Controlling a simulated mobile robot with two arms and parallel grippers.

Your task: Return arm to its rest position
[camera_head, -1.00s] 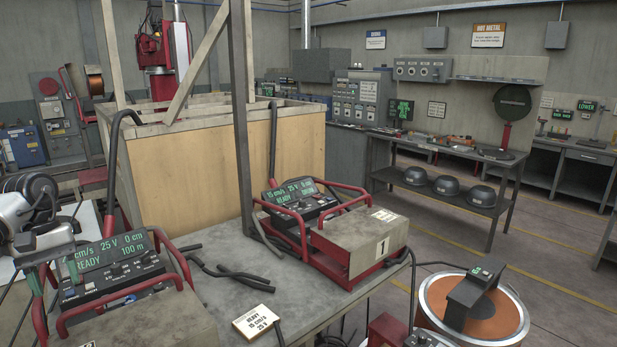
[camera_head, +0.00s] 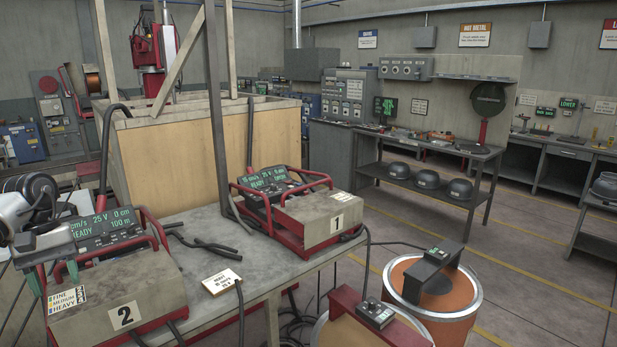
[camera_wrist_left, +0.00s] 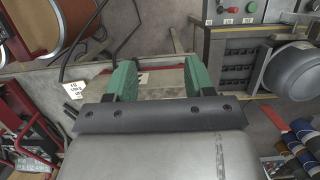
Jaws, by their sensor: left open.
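My left arm (camera_head: 50,240) comes in at the left edge of the head view, grey, with a dark wrist plate. Its gripper (camera_head: 54,277) points down with green fingers apart, in front of the welding unit marked 2 (camera_head: 124,305). The left wrist view shows the same gripper (camera_wrist_left: 160,78) with two green fingers spread wide and nothing between them. Whether the fingers touch anything below cannot be told. My right gripper is not in view.
A grey table (camera_head: 205,262) bears the units marked 2 and 1 (camera_head: 325,214), cables and a card (camera_head: 221,282). A wooden crate (camera_head: 190,140) stands behind. Orange drums (camera_head: 435,296) stand at the lower right. Open floor (camera_head: 540,250) lies beyond.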

